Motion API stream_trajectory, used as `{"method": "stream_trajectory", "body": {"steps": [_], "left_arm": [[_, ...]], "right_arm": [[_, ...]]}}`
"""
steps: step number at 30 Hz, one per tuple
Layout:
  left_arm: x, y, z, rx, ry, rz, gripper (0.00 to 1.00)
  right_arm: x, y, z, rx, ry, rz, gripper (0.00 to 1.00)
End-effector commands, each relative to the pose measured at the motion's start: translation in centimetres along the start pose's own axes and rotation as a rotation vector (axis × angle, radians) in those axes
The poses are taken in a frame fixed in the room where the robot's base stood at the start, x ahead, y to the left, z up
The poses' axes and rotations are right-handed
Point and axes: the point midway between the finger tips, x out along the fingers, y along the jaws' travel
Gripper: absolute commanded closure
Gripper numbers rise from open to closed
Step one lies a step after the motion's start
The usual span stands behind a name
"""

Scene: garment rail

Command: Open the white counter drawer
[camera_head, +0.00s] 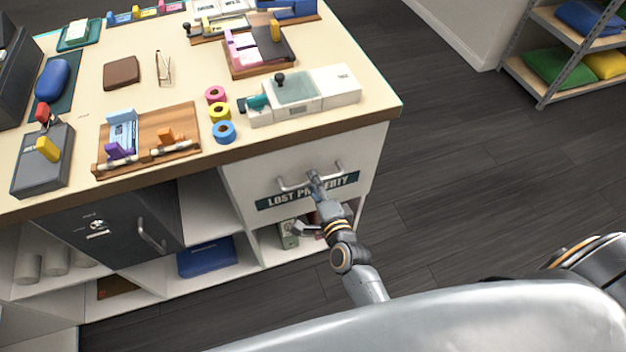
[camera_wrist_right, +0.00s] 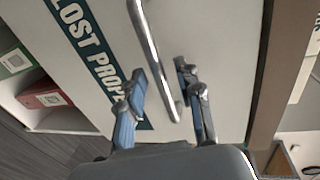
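The white counter drawer (camera_head: 248,178) is under the right end of the counter and looks closed. It carries a dark green "LOST PROPERTY" label (camera_head: 270,202) and a metal bar handle (camera_head: 291,187). My right gripper (camera_head: 314,178) is at the handle and hides its middle in the head view. In the right wrist view the handle bar (camera_wrist_right: 152,45) runs between the two fingers of my open gripper (camera_wrist_right: 161,78), with gaps showing beside it. The label also shows in that view (camera_wrist_right: 88,40). My left gripper is not in view.
The counter top (camera_head: 330,122) above holds trays, tape rolls and a scale (camera_head: 295,92). To the left are open shelves and a dark grey cabinet door (camera_head: 110,228). The floor right of the counter is clear up to a metal rack (camera_head: 575,55).

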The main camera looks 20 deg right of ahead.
Motion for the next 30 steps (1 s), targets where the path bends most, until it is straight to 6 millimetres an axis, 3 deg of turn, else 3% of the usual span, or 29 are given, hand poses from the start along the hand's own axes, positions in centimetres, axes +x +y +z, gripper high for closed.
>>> {"method": "stream_trajectory", "body": {"steps": [6, 14, 19, 30], "left_arm": [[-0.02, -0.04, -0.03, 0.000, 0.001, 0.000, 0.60], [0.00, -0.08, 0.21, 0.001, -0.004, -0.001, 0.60], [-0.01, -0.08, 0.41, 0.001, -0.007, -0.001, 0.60], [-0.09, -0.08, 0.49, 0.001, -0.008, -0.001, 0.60]], "right_arm": [[1.42, -0.03, 0.00, 0.000, 0.000, 0.000, 0.65], [1.46, 0.00, 0.00, -0.001, 0.000, 0.000, 0.65], [1.45, 0.00, 0.00, -0.001, 0.000, 0.000, 1.00], [1.20, 0.05, 0.00, -0.001, 0.000, 0.001, 1.00]]}}
